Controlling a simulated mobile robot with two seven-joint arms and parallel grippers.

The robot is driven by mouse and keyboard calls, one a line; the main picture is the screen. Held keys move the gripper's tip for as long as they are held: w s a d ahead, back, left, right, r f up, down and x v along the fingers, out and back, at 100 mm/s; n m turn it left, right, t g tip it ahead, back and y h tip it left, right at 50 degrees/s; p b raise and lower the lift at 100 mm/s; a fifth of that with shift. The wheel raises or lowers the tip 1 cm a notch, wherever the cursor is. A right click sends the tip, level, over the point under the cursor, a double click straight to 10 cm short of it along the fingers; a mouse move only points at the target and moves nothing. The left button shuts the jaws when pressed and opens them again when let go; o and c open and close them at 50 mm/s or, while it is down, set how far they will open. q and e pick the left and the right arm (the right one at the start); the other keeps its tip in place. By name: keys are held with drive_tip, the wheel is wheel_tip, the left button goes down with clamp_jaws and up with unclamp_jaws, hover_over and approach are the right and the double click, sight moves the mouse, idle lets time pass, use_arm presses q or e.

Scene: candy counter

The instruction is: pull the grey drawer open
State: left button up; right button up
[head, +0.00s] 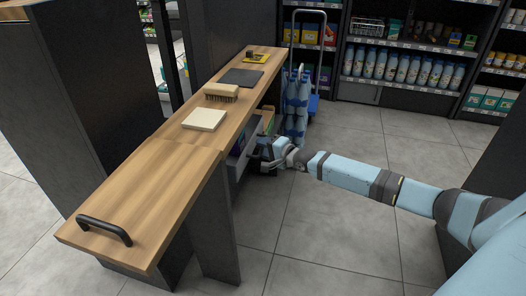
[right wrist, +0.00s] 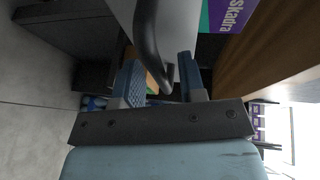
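The grey drawer (head: 240,145) is on the right side of the wooden counter, under its top. It stands partly out, and packages show inside it. In the right wrist view its grey front (right wrist: 122,14) carries a dark curved handle (right wrist: 147,42). My right gripper (head: 262,153) is at the drawer front. In the right wrist view the two blue fingers (right wrist: 161,82) are apart, with the handle's end between them and gaps beside it. I cannot tell whether either finger touches it. My left gripper is not in view.
On the counter (head: 150,190) lie a cream square block (head: 204,118), a brush (head: 221,91), a dark pad (head: 241,77) and a yellow item (head: 256,58). A blue hand truck (head: 299,95) with bottles stands behind the drawer. The tiled floor (head: 330,235) in front is clear.

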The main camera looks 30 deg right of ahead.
drive_tip(key=shift+w, duration=0.25)
clamp_jaws()
drive_tip(key=shift+s, duration=0.1)
use_arm(q)
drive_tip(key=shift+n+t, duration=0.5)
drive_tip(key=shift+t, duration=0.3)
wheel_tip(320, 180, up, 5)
drive_tip(key=p, duration=0.4)
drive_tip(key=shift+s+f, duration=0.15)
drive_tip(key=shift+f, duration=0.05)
use_arm(e)
drive_tip(key=s+d, duration=0.9)
drive_tip(key=s, duration=0.2)
drive_tip(key=shift+s+d, duration=0.3)
drive_tip(key=shift+d, duration=0.1)
